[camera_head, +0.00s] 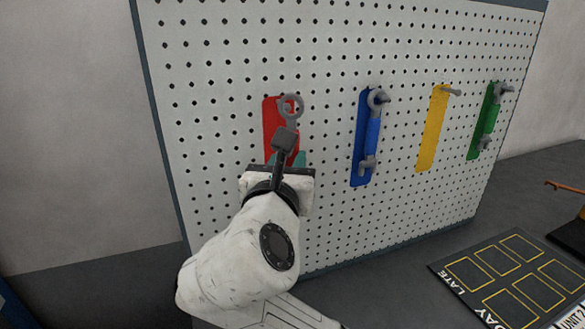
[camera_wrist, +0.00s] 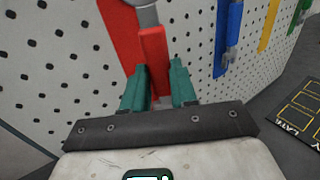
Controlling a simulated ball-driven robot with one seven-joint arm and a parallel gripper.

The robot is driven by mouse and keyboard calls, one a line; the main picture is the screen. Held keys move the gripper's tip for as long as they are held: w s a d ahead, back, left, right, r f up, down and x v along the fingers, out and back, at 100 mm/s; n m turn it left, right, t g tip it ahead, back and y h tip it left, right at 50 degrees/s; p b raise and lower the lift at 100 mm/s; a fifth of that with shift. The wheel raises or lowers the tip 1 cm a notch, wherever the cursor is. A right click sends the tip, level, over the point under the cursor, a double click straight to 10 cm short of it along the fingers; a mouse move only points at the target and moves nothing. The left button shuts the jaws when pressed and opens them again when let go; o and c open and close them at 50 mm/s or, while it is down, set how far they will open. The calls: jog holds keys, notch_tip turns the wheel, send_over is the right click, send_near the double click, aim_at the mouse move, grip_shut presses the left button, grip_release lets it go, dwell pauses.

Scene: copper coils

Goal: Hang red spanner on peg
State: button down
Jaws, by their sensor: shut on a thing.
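The red spanner has a grey ring end (camera_head: 291,118) and a red handle (camera_wrist: 154,55). My gripper (camera_wrist: 158,80) is shut on its handle, with one teal finger on each side. The spanner is upright with its ring up, in front of the red strip (camera_head: 269,120) on the pegboard (camera_head: 225,120). The ring overlaps the upper part of the red strip in the head view. I cannot tell whether the ring is around the peg there or just in front of it. My wrist hides the lower handle in the head view.
To the right, a blue spanner (camera_head: 373,135) hangs at a blue strip and a green spanner (camera_head: 490,125) at a green strip. The yellow strip (camera_head: 432,130) has a bare peg (camera_head: 451,91). A dark mat with yellow outlines (camera_head: 470,272) lies on the bench at lower right.

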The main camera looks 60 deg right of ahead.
jog(key=shift+w+d+f+b, duration=0.25)
jog(key=shift+w+d, duration=0.45)
jog(key=shift+w, duration=0.35)
jog(key=shift+w+d+f+b, duration=0.15)
jog(key=shift+w+d+f, duration=0.15)
jog(key=shift+w+d, duration=0.55)
jog(key=shift+w+a, duration=0.1)
jog(key=shift+w, duration=0.05)
jog(key=c, duration=0.8)
grip_release()
jog(key=shift+a, duration=0.1)
jog(key=v, duration=1)
jog(key=shift+s+a+b, duration=0.25)
jog(key=shift+s+b, duration=0.05)
